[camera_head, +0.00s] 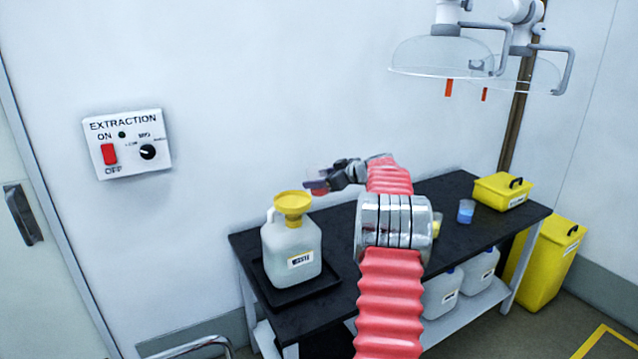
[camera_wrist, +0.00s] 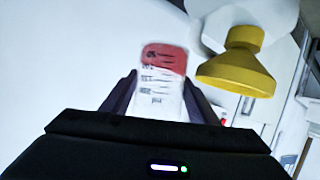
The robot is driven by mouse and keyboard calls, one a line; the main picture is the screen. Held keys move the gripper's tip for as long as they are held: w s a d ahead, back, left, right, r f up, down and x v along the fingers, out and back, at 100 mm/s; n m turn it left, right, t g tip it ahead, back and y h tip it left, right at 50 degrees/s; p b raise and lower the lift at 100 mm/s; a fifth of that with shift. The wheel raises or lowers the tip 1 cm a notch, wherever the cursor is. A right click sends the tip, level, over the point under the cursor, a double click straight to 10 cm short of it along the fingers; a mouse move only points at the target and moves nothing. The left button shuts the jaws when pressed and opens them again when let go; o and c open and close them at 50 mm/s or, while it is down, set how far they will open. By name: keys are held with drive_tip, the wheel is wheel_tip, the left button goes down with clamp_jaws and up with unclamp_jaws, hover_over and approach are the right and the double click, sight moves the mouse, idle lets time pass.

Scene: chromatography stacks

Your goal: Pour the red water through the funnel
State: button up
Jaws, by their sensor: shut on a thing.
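My gripper (camera_head: 326,182) is shut on a clear beaker (camera_wrist: 161,98) with printed marks. Red water (camera_wrist: 165,57) fills one end of the beaker. In the head view the beaker (camera_head: 316,187) is small and partly hidden by the dark fingers, so its tilt is hard to judge. The yellow funnel (camera_head: 292,204) sits upright in the neck of a translucent waste jug (camera_head: 291,251). The beaker is in the air, to the right of the funnel and a little higher. In the wrist view the funnel (camera_wrist: 238,70) appears upside down beside the beaker.
The jug stands in a black tray (camera_head: 300,293) on a dark bench (camera_head: 455,192). A beaker of blue liquid (camera_head: 466,211) and a yellow box (camera_head: 502,190) are at the right. Clear extraction hoods (camera_head: 440,57) hang above. An extraction switch panel (camera_head: 128,144) is on the wall.

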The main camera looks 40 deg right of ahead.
sight(319, 174)
drive_tip(key=shift+a+r, duration=0.15)
drive_tip(key=shift+r, duration=0.25)
drive_tip(key=shift+a+r+n+h, duration=0.3)
drive_tip(key=shift+a+n+h, duration=0.2)
drive_tip(key=shift+a+n, duration=0.15)
drive_tip(key=shift+a+r+n+h, duration=0.25)
drive_tip(key=shift+a+n+h, duration=0.05)
drive_tip(key=shift+a+n, duration=0.15)
drive_tip(key=shift+d, duration=0.1)
drive_tip(key=shift+r, duration=0.15)
drive_tip(key=shift+s+n+h, duration=0.1)
drive_tip(key=shift+n+h, duration=0.2)
drive_tip(key=shift+n, duration=0.1)
drive_tip(key=shift+r, duration=0.1)
